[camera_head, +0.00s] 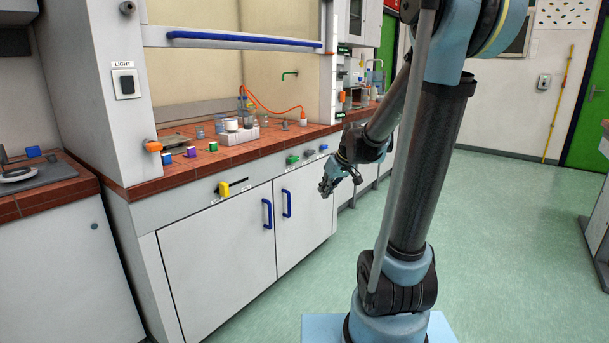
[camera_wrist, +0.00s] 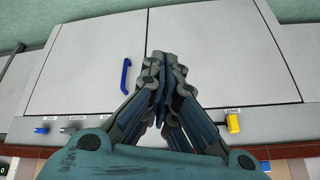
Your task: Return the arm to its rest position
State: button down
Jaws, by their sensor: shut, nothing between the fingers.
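My gripper (camera_head: 327,187) is shut and empty in the head view. It hangs in the air in front of the fume cupboard's base cabinet, below the level of the bench top, at the end of my folded arm. In the wrist view my gripper (camera_wrist: 161,62) has its fingertips together, with nothing between them. Behind the fingers are the white cabinet doors (camera_wrist: 215,65) and one blue handle (camera_wrist: 126,76). The gripper appears apart from the doors, but the exact gap cannot be told.
The red-tiled bench (camera_head: 172,182) carries a white hotplate-like device (camera_head: 238,134), small coloured blocks and glassware. A yellow knob (camera_head: 224,189) and several other knobs stick out of the cabinet front. Another bench (camera_head: 48,205) stands at the left. The green floor (camera_head: 500,230) at the right is clear.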

jog(key=s+d+f+m+h, duration=0.1)
jog(key=s+d, duration=0.3)
jog(key=s, duration=0.5)
jog(key=s+d+f+m+g+h, duration=0.1)
jog(key=s+d+f+m, duration=0.2)
jog(key=s, duration=0.6)
jog(key=s+d+f+m+g+h, duration=0.1)
jog(key=s+d, duration=0.3)
jog(key=s, duration=0.5)
jog(key=shift+s+d+f+m+h, duration=0.35)
jog(key=shift+f+m+h, duration=0.15)
jog(key=shift+h, duration=0.1)
jog(key=shift+a, duration=0.1)
jog(key=shift+w+f, duration=0.2)
jog(key=shift+w, duration=0.3)
